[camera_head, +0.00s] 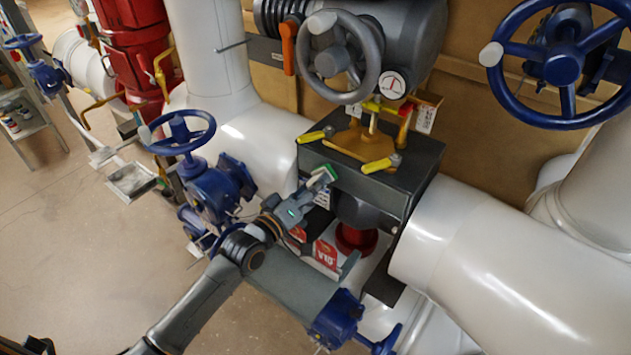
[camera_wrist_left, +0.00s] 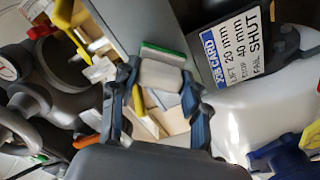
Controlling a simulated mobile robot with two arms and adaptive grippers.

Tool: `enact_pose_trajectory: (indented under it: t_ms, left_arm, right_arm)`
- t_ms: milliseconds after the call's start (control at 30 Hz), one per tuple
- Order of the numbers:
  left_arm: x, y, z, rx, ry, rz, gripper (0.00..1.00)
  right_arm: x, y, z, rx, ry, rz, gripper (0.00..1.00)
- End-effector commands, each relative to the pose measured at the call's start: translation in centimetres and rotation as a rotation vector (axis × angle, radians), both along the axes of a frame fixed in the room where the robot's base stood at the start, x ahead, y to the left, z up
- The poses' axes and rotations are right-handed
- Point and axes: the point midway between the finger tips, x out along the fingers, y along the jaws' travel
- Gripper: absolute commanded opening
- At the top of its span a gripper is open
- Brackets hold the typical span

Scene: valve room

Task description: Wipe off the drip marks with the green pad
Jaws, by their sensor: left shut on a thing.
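My left gripper (camera_head: 312,187) is shut on the green pad (camera_head: 324,174), a pale block with a green face. It holds the pad at the front upper edge of a dark grey box. In the left wrist view the pad (camera_wrist_left: 160,75) sits between the two fingers (camera_wrist_left: 158,105), its green side turned toward the grey surface. I cannot tell whether it touches. A tan-orange patch (camera_head: 350,145) lies on the box top (camera_head: 415,165); I cannot tell whether it is the drip marks. No separate drip marks are clear on the front face.
A grey handwheel (camera_head: 340,57) stands behind, blue valves (camera_head: 215,190) to the left. White pipes flank the box. A job card (camera_wrist_left: 233,45) hangs close by. Open floor (camera_head: 75,235) lies left.

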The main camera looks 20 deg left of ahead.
Motion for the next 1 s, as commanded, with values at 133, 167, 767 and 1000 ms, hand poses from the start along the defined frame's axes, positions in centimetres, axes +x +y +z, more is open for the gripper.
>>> enact_pose_trajectory:
  t_ms: [133, 167, 767, 1000]
  left_arm:
    - [-1.5, 0.5, 0.2, 0.001, 0.003, 0.000, 0.21]
    - [-1.8, 0.7, 0.2, 0.001, 0.003, 0.000, 0.21]
    - [-4.7, 1.7, 0.1, 0.001, 0.000, 0.000, 0.21]
    - [-5.3, 1.9, 0.1, 0.001, 0.001, 0.000, 0.21]
  right_arm:
    - [0.0, 0.0, 1.0, 0.000, 0.000, 0.000, 0.00]
    - [0.0, 0.0, 1.2, 0.000, 0.000, 0.000, 0.00]
    - [0.0, 0.0, 2.3, 0.000, 0.000, 0.000, 0.00]
    - [0.0, 0.0, 2.7, 0.000, 0.000, 0.000, 0.00]
